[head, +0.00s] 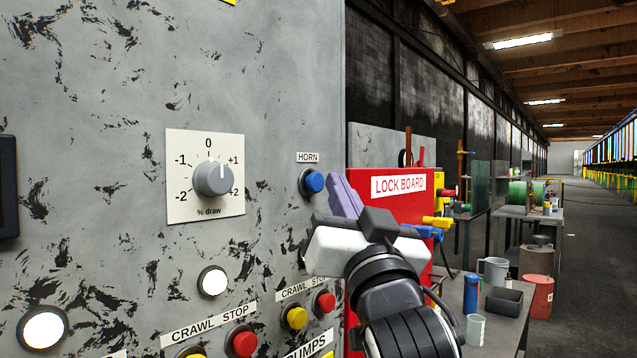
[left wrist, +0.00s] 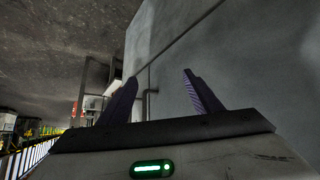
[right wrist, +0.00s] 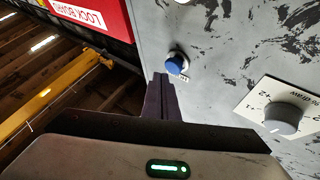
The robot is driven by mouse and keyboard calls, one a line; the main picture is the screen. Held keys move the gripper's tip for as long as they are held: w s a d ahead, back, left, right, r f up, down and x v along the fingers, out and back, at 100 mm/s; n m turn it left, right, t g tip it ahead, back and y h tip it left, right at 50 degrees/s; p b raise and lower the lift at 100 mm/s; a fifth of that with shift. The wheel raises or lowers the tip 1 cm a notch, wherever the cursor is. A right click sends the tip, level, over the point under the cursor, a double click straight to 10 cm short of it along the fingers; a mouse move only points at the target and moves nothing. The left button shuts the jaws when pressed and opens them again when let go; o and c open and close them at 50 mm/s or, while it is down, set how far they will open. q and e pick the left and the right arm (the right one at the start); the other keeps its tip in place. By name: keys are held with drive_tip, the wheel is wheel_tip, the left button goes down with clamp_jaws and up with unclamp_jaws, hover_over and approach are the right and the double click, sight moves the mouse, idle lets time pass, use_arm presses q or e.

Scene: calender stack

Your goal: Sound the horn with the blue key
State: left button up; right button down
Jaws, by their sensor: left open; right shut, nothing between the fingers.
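The blue key (head: 314,182) is a round button in a dark collar on the grey panel, under a white label (head: 307,157) reading HORN. My right gripper (head: 338,182) is shut and empty, with its purple fingers just to the right of the blue key in the head view. In the right wrist view the blue key (right wrist: 175,62) lies just beyond the shut fingertips (right wrist: 162,76), with a gap in the picture; I cannot tell if they touch. My left gripper (left wrist: 158,80) is open and empty in the left wrist view, facing a grey surface; it is not in the head view.
A grey dial (head: 212,180) marked % draw is left of the key. Below are white lamps (head: 213,282), yellow buttons (head: 295,317) and red CRAWL STOP buttons (head: 325,303). A red lock board (head: 360,185) stands behind my right gripper. A table with cups (head: 493,271) is at right.

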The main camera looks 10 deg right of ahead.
drive_tip(key=shift+w, duration=0.1)
drive_tip(key=shift+w+a, duration=0.2)
drive_tip(key=shift+a, duration=0.05)
drive_tip(key=shift+w+a, duration=0.3)
drive_tip(key=shift+w, duration=0.1)
idle(0.9)
drive_tip(key=shift+s+d, duration=0.6)
drive_tip(key=shift+s, duration=0.15)
drive_tip(key=shift+s+d+p, duration=0.4)
drive_tip(key=shift+s+d, duration=0.4)
drive_tip(key=shift+s, duration=0.2)
drive_tip(key=shift+s+d+p, duration=0.4)
drive_tip(key=shift+s+d, duration=0.35)
drive_tip(key=shift+s, duration=0.2)
